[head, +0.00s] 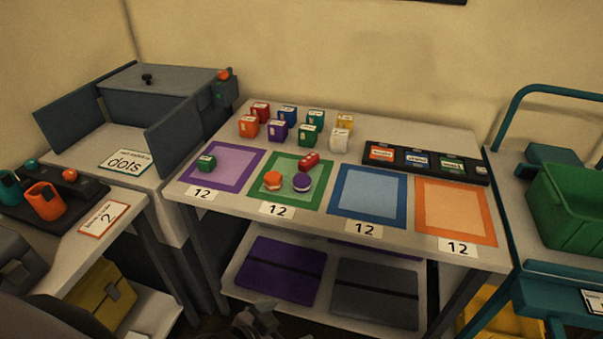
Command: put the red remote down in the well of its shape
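A small red oblong block (309,160) lies at the back edge of the green mat (273,202). It may be the red remote, but it is too small to tell. I cannot make out a well of its shape. A dark tray (377,163) at the back right of the table holds red, blue and green labelled pieces. A dark gripper (257,320), apparently my left, shows at the bottom edge, low in front of the table and away from the block. Its fingers are too dark to read. My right gripper is out of view.
An orange-and-red piece (272,181) and a purple disc (301,182) sit on the green mat. Several coloured cubes (308,135) stand behind. The blue mat (367,194) and orange mat (455,208) are bare. A green bin (568,209) stands right, a grey box (160,88) left.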

